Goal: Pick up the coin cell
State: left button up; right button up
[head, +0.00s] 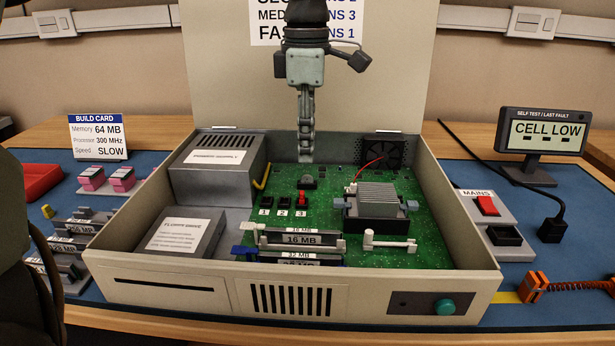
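I cannot clearly make out a coin cell. A small dark round part (307,183) sits on the green circuit board (350,228) inside the open computer case. It may be the cell or its holder, but it is too small to tell. My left gripper (306,158) points straight down over the board's back part, above and apart from that dark part. Its fingers show edge-on, one in front of the other, so their opening and anything between them are hidden. My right gripper is not in view.
Near the dark part are numbered jumpers (302,200), a grey heatsink (377,200), a fan (382,151) and the power supply (217,165). The case's front wall (290,290) and raised lid (225,70) bound the space. A display (545,133) reads CELL LOW.

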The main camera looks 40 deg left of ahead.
aim_at(307, 181)
pick_arm(q)
notch_tip(307, 181, down, 5)
jog(key=shift+w+f, duration=0.1)
jog(key=shift+f, duration=0.05)
jog(key=shift+a, duration=0.1)
jog(key=shift+c, duration=0.2)
grip_shut()
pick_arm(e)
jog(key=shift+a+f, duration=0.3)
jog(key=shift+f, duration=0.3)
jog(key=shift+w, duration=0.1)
